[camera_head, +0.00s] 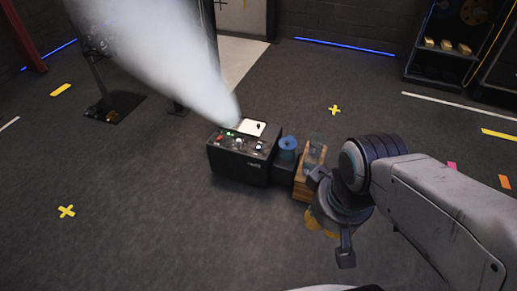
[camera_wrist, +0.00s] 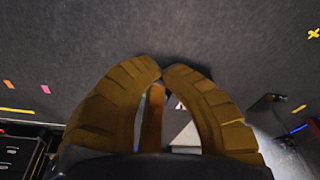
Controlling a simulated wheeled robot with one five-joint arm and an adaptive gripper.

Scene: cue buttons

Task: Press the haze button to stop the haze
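A black box-shaped machine (camera_head: 240,167) stands on the floor near the middle of the head view. A thick white plume of haze (camera_head: 180,55) rises from it toward the upper left. The labels are too small to read, so I cannot tell which is the haze button. My gripper (camera_head: 315,222) is to the right of the machine, apart from it, pointing down. In the wrist view its yellow fingers (camera_wrist: 162,70) meet at the tips with nothing gripped.
A blue roll (camera_head: 287,146) on a dark box and a wooden crate (camera_head: 308,165) with clear items stand right of the machine, close to my gripper. A dark stand (camera_head: 113,105) is behind left. A shelf (camera_head: 450,45) is at the back right. The floor in front is clear.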

